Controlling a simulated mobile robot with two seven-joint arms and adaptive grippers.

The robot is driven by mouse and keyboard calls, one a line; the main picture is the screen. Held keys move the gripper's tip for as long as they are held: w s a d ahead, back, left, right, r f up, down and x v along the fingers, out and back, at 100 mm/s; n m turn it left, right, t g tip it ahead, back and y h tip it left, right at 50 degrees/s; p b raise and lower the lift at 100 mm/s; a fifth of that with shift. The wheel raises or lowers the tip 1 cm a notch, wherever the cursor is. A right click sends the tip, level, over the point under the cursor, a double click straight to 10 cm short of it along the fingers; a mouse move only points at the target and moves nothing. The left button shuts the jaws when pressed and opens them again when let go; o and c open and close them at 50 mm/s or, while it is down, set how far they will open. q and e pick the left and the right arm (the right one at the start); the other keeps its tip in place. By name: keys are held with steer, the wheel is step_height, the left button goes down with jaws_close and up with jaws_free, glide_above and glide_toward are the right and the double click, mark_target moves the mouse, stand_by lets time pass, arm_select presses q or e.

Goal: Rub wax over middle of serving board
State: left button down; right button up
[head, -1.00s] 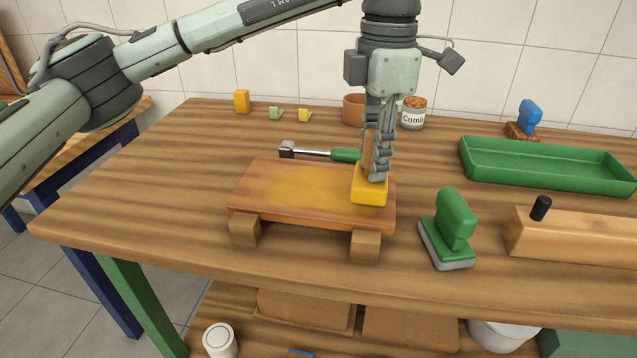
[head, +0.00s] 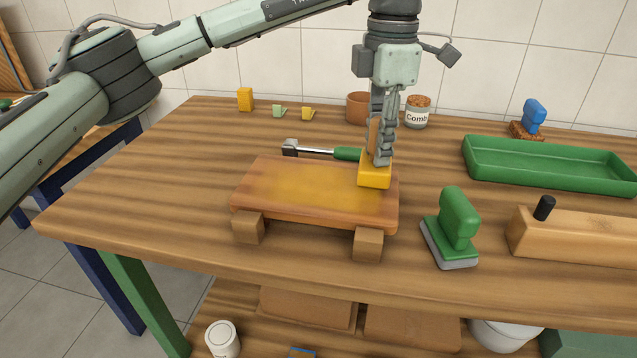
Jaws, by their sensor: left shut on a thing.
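The serving board (head: 300,211) lies raised on wooden blocks (head: 368,243) on the workbench. A yellowish smear (head: 306,182) covers the middle of its top and fades toward the edges. My left gripper (head: 381,158) is shut on a wooden-handled yellow wax block (head: 374,178). The wax block is at the board's back right corner and looks to be on or just above its surface; I cannot tell if it touches. My right gripper is not in view.
A hammer-like tool with a green handle (head: 347,153) lies just behind the board. A green scrubber (head: 455,222) and a wooden plane-like block (head: 575,235) stand to the right. A green tray (head: 550,170), a jar (head: 417,112) and a brown pot (head: 358,106) are farther back.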

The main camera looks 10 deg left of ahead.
arm_select(q)
steer(key=shift+f, duration=0.55)
steer(key=shift+f, duration=0.2)
steer(key=shift+w+a, duration=0.15)
steer(key=shift+a, duration=4.25)
steer(key=shift+w+a, duration=0.15)
steer(key=shift+a, duration=4.2)
steer(key=shift+r, duration=1.1)
steer(key=c, duration=2.1)
jaws_free()
jaws_close()
steer(key=s, duration=0.4)
steer(key=shift+s+a+f, duration=0.1)
steer(key=shift+s+f, duration=0.15)
steer(key=shift+s, duration=0.1)
steer(key=shift+w, duration=0.1)
